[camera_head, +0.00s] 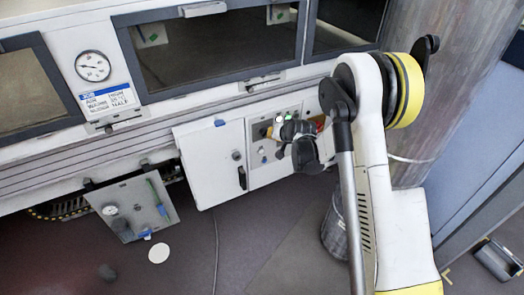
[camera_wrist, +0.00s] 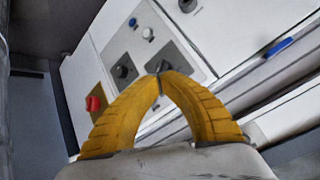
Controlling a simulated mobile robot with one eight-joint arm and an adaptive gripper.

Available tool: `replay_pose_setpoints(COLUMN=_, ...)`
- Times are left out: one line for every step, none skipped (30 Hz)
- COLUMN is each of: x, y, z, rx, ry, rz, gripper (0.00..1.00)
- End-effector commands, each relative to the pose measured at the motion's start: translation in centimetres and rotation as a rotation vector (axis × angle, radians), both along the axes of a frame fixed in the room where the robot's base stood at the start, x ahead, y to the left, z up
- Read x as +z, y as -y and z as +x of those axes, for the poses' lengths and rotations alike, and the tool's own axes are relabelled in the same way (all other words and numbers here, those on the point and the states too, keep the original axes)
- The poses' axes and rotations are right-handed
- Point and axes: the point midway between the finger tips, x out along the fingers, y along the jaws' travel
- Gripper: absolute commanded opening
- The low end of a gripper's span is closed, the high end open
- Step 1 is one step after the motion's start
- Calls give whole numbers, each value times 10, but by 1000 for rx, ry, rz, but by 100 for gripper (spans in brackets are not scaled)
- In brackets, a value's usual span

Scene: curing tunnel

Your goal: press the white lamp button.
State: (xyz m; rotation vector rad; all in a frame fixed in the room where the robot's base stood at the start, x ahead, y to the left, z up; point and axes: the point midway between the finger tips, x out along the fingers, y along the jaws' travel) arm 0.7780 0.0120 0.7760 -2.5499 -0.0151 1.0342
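The white lamp button (camera_wrist: 147,33) is a small round white cap on the grey control panel (camera_wrist: 165,30), close to a blue button (camera_wrist: 132,21). In the head view the white button (camera_head: 262,151) is very small, on the lower left part of the panel (camera_head: 258,180). My gripper (camera_wrist: 160,77) has two yellow curved fingers with their tips together and nothing visible between them. In the wrist view the tips overlap a black knob, below and slightly right of the white button. In the head view my gripper (camera_head: 270,131) is partly hidden by my wrist, above the white button.
A red button on a yellow plate (camera_wrist: 93,103) is at the panel's edge. A white cabinet door (camera_head: 211,165) is left of the panel. A tilted grey panel (camera_head: 133,205) stands lower left.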

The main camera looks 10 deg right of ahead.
Motion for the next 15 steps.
replay_pose_setpoints(x=-24, y=1, z=7, rx=-7, ry=5, rz=11, gripper=0)
replay_pose_setpoints(x=-36, y=1, z=11, rx=-11, ry=9, rz=19, gripper=0)
replay_pose_setpoints(x=-54, y=1, z=14, rx=-16, ry=15, rz=30, gripper=0)
replay_pose_setpoints(x=-67, y=1, z=17, rx=-21, ry=19, rz=39, gripper=0)
replay_pose_setpoints(x=-80, y=1, z=18, rx=-24, ry=23, rz=46, gripper=0)
replay_pose_setpoints(x=-97, y=2, z=20, rx=-29, ry=27, rz=56, gripper=0)
replay_pose_setpoints(x=-110, y=2, z=20, rx=-34, ry=31, rz=63, gripper=0)
replay_pose_setpoints(x=-122, y=2, z=20, rx=-38, ry=34, rz=71, gripper=0)
replay_pose_setpoints(x=-137, y=2, z=20, rx=-43, ry=38, rz=81, gripper=0)
replay_pose_setpoints(x=-148, y=2, z=19, rx=-46, ry=41, rz=87, gripper=0)
replay_pose_setpoints(x=-159, y=2, z=19, rx=-50, ry=45, rz=93, gripper=0)
replay_pose_setpoints(x=-171, y=2, z=17, rx=-53, ry=48, rz=100, gripper=0)
replay_pose_setpoints(x=-179, y=2, z=16, rx=-55, ry=50, rz=105, gripper=0)
replay_pose_setpoints(x=-186, y=2, z=15, rx=-58, ry=52, rz=110, gripper=0)
replay_pose_setpoints(x=-195, y=2, z=13, rx=-60, ry=54, rz=115, gripper=0)
